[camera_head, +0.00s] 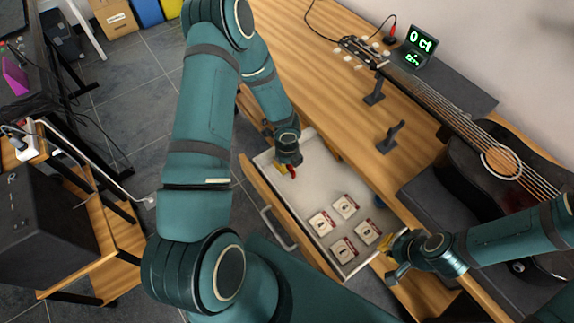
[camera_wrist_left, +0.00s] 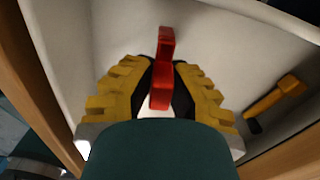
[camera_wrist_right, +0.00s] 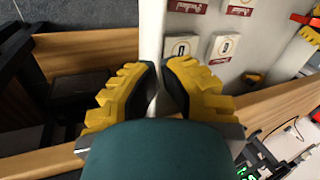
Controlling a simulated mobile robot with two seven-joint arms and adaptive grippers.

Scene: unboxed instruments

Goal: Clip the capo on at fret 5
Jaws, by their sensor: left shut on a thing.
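My left gripper (camera_head: 291,166) reaches down into the pale drawer (camera_head: 318,170). It is shut on a small red piece, which looks like the capo (camera_head: 293,171); in the left wrist view the capo (camera_wrist_left: 162,68) sits between the yellow-padded fingers. The capo's lower part is hidden. The black guitar (camera_head: 455,175) lies at the right, its neck (camera_head: 435,100) running up-left to the headstock (camera_head: 358,50), apart from both grippers. My right gripper (camera_head: 393,251) is at the drawer's right end, its fingers (camera_wrist_right: 160,85) on either side of the white wall; whether they clamp it is unclear.
Several white cards (camera_head: 345,206) with red labels lie in the drawer. A yellow-and-black object (camera_wrist_left: 275,100) lies near the drawer wall. Black stands (camera_head: 388,138) and a green-lit display (camera_head: 420,46) are on the wooden worktop (camera_head: 310,60). A grey mat lies under the guitar.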

